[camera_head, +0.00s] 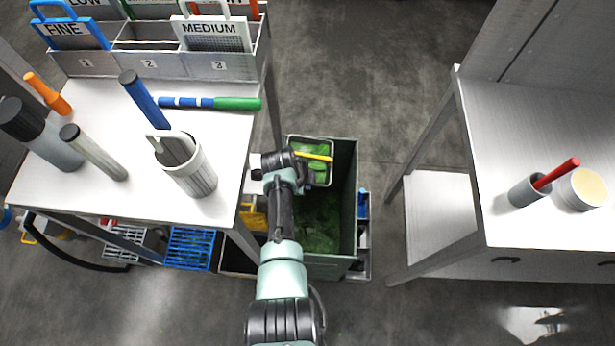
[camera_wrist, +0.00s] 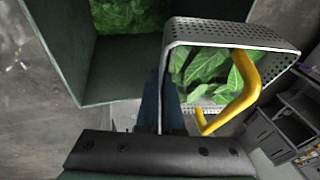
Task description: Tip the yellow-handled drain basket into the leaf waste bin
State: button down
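The drain basket (camera_wrist: 232,32) is a perforated grey metal box with a yellow handle (camera_wrist: 246,90) and green leaves inside. In the head view the basket (camera_head: 327,176) is over the far end of the leaf waste bin (camera_head: 346,205), its leaves still inside. My gripper (camera_wrist: 168,98) appears shut on the basket's near wall; its fingertips are partly hidden. The bin is a deep dark-green box with leaves at the bottom; in the wrist view it stands left of the basket (camera_wrist: 58,48). In the head view my wrist hides the grip.
A white-topped table (camera_head: 110,190) with cylinders and handled tools stands close on the left of the bin. A steel bench (camera_head: 540,120) with a grey cup (camera_head: 527,192) stands on the right. A blue rack (camera_head: 190,248) lies below the left table.

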jog(key=shift+w+a+f+m+t+y, duration=0.1)
jog(key=shift+f+m+t+y, duration=0.2)
jog(key=shift+f+t+y, duration=0.7)
jog(key=shift+w+a+f+t+y+b, duration=0.15)
jog(key=shift+f+t+y+b, duration=0.1)
jog(key=shift+t+y+b, duration=0.75)
jog(key=shift+w+a+m+t+b, duration=0.2)
jog(key=shift+m+t+b, duration=0.15)
jog(key=shift+b, duration=0.85)
jog(key=b, duration=0.2)
jog(key=t+y+b, duration=0.1)
jog(key=b, duration=0.2)
jog(key=t+y+b, duration=0.1)
jog(key=b, duration=0.2)
jog(key=shift+w+a+f+m, duration=0.25)
jog(key=shift+w+a, duration=0.05)
jog(key=shift+w, duration=0.1)
jog(key=t+y+b, duration=0.1)
jog(key=b, duration=0.4)
jog(key=shift+w+a+f, duration=0.1)
jog(key=shift+w+a, duration=0.05)
jog(key=shift+a, duration=0.05)
jog(key=b, duration=0.2)
jog(key=t+b, duration=0.1)
jog(key=b, duration=0.2)
jog(key=shift+w+a+f+m+t+y, duration=0.1)
jog(key=shift+w+a+m+t+y, duration=0.1)
jog(key=shift+m+t+y, duration=0.15)
